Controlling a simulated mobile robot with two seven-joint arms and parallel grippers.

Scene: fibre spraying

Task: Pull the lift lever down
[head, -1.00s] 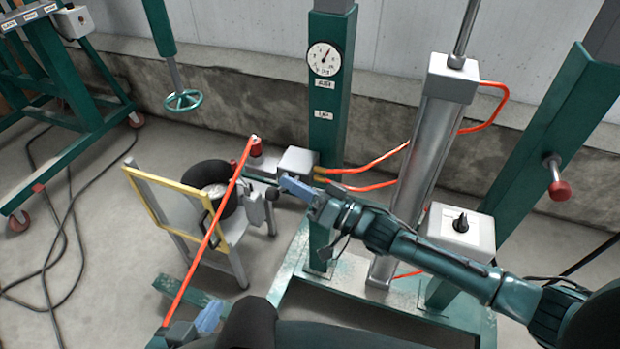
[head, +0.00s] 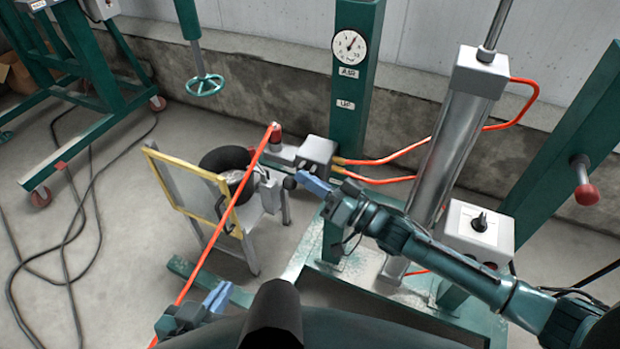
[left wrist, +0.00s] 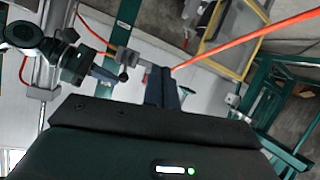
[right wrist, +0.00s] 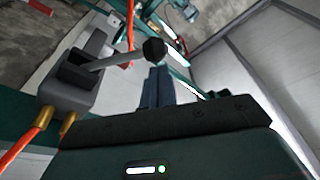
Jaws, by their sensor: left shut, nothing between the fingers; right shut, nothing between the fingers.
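The lift lever (head: 290,182) is a rod with a black ball knob, coming out of a grey valve box (head: 320,150) by the green post. In the right wrist view the knob (right wrist: 153,50) shows just beyond the fingertips, with the rod (right wrist: 110,62) running left into the slotted box (right wrist: 75,80). My right gripper (head: 312,185) is shut and empty, its blue fingertips close to the knob; contact cannot be told. My left gripper (head: 217,298) is shut and empty, low and left of the valve; its fingers also show in the left wrist view (left wrist: 160,88).
An orange-red line (head: 225,215) crosses in front of a yellow-framed stand (head: 190,180) holding a black round object (head: 225,160). Orange hoses (head: 385,160) run from the valve to a silver cylinder (head: 450,135). A knob box (head: 477,228) stands right. Dark cables lie on the floor left.

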